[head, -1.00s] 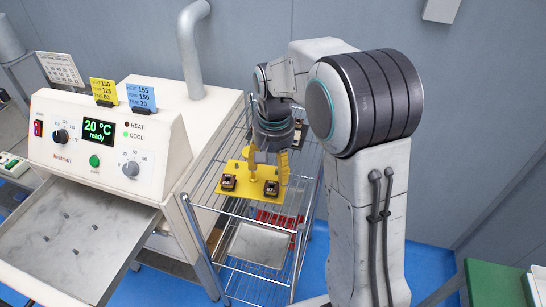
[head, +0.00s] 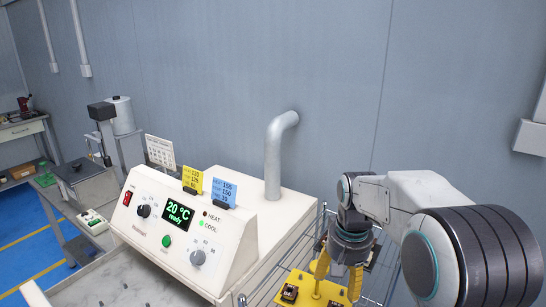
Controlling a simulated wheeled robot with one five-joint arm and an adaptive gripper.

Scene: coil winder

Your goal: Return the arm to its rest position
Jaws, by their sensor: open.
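My arm is at the right of the head view, bent over toward the wire cart. My gripper (head: 338,276) points down with its yellow fingers apart, above a yellow plate (head: 307,284) on the cart. The fingers appear empty. The plate carries small dark parts, one of them a dark coil part (head: 290,293) left of the fingers. The lower edge of the picture cuts off the plate and the fingers' surroundings, so I cannot tell whether the fingers touch anything.
A white heating machine (head: 187,235) stands left of the cart, its display reading 20 °C ready. A grey pipe (head: 273,160) rises behind it. The wire cart (head: 262,293) is close to the machine's side. Benches with equipment (head: 85,180) stand at the far left.

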